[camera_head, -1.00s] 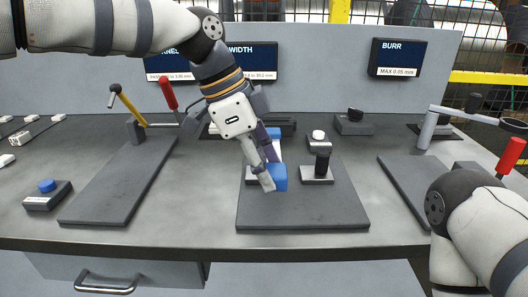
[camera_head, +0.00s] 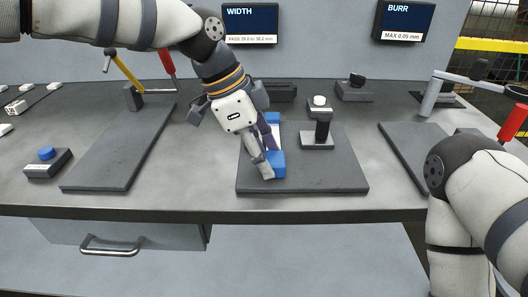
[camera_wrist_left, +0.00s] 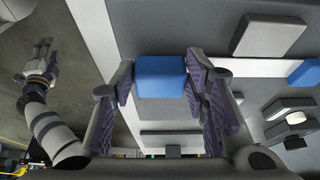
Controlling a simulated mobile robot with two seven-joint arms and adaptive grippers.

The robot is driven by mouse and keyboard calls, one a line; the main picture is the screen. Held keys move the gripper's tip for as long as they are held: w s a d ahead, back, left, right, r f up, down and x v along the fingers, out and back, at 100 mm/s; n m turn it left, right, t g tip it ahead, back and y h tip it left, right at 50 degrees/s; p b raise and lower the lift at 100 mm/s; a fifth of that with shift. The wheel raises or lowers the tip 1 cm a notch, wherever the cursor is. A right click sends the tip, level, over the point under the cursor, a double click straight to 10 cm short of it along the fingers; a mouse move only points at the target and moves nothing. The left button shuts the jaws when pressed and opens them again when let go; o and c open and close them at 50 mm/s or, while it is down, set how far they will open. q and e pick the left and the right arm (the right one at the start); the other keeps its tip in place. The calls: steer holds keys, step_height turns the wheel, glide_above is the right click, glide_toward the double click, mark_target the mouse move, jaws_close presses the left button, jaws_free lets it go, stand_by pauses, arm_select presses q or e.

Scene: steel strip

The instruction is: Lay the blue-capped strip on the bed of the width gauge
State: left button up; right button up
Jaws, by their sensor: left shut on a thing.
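My left gripper (camera_head: 268,165) is shut on the near blue cap (camera_head: 277,163) of a light-coloured strip (camera_head: 275,134). The other blue cap (camera_head: 272,117) points away from me. The strip is over the left part of the dark bed of the width gauge (camera_head: 300,178), below the WIDTH sign. I cannot tell whether it touches the bed. In the left wrist view the held cap (camera_wrist_left: 160,77) is between the fingers and the far cap (camera_wrist_left: 305,72) is at the right edge. My right gripper (camera_wrist_left: 40,58) shows small in that view; its jaw state is unclear.
Right of the strip, a dark post on a grey block (camera_head: 319,138) and a white-topped piece (camera_head: 319,103) stand on the gauge. Gauges with lever arms stand left (camera_head: 122,150) and right (camera_head: 415,155). A blue-buttoned box (camera_head: 47,160) is far left.

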arm_select(q)
steer(key=shift+f, duration=0.3)
steer(key=o, duration=1.3)
steer(key=shift+o, duration=0.2)
steer(key=shift+r, duration=0.1)
steer(key=v, duration=1.2)
